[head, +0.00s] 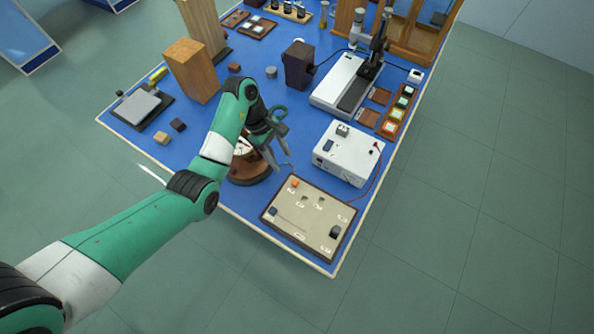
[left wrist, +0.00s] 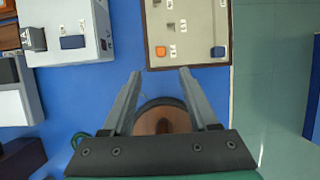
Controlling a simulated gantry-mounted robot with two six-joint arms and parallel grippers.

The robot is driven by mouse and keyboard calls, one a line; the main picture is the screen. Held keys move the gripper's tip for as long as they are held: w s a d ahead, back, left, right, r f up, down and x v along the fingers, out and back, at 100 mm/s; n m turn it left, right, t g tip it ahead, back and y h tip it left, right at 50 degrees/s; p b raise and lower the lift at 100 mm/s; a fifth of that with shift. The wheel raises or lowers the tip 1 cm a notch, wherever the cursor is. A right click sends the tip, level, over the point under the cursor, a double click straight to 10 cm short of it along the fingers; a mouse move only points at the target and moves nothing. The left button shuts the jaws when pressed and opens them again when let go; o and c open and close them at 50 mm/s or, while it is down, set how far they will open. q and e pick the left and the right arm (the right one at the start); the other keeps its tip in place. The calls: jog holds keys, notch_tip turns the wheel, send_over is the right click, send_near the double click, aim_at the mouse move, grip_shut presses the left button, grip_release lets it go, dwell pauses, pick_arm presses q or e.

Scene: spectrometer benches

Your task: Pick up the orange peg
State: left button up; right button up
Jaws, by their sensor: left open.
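The orange peg (head: 294,183) stands at one corner of a beige board (head: 318,204) near the front edge of the blue bench. It also shows in the left wrist view as a small orange block (left wrist: 160,51), just beyond and between my fingertips in the picture. My left gripper (head: 280,158) is open and empty, over the bench by a round wooden-based instrument (head: 250,174), apart from the peg. The left wrist view shows its two fingers (left wrist: 160,73) spread, with the instrument's round base below them. My right gripper is not in view.
On the board are a blue block (left wrist: 217,51), a dark block (head: 335,231) and several small labelled marks. A white box (head: 348,152) with a red cable stands behind the board. A tall wooden block (head: 191,70) and a dark box (head: 298,65) stand farther back.

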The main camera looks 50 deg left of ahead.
pick_arm(q)
jog(key=b, duration=0.2)
send_over(295, 183)
jog(key=a, duration=0.3)
notch_tip(295, 183, down, 6)
jog(key=shift+s+d+r, duration=0.15)
jog(key=shift+r, duration=0.1)
jog(key=shift+d+f, duration=0.2)
jog(key=shift+f, duration=0.1)
jog(key=x, duration=0.1)
jog(key=b+x, duration=0.1)
jog(key=x, duration=0.3)
jog(key=shift+s+f, duration=0.1)
grip_shut()
